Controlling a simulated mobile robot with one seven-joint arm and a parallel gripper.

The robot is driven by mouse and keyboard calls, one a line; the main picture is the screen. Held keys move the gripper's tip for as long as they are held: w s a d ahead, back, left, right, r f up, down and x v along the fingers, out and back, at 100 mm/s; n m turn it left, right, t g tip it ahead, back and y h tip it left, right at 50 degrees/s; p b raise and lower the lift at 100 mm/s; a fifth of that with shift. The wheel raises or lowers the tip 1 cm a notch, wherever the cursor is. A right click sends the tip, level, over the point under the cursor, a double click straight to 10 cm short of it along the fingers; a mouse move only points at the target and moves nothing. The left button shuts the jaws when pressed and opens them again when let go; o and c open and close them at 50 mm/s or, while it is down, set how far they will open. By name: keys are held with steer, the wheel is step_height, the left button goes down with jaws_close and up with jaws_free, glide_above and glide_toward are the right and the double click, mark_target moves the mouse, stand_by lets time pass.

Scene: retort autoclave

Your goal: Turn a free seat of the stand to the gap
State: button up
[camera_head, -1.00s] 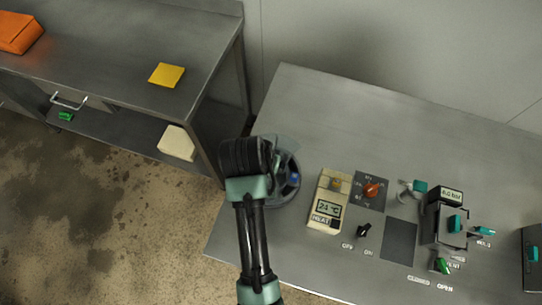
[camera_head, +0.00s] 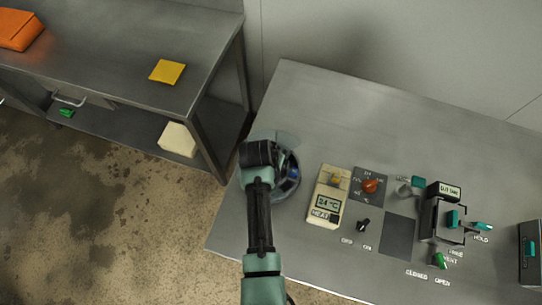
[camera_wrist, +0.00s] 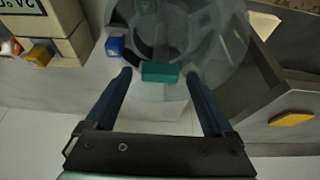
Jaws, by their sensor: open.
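The round stand (camera_head: 287,186) sits near the left edge of the steel bench. My arm hides much of it in the head view. In the wrist view the stand (camera_wrist: 225,40) has a clear, see-through round cover or wall. A teal block (camera_wrist: 160,72) on its near rim lies between my fingertips. A blue block (camera_wrist: 114,47) stands on it to the left. My gripper (camera_wrist: 160,78) is open, one finger on each side of the teal block, with no clear contact. The seats and the gap cannot be told apart clearly.
A beige heater box (camera_head: 328,196) reading 24 °C stands right of the stand. Beyond it are a red knob (camera_head: 370,186), a black switch (camera_head: 363,225) and a device with teal and green handles (camera_head: 440,261). The back of the bench is clear. A side table (camera_head: 120,60) stands left.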

jaws_close()
stand_by(0.3)
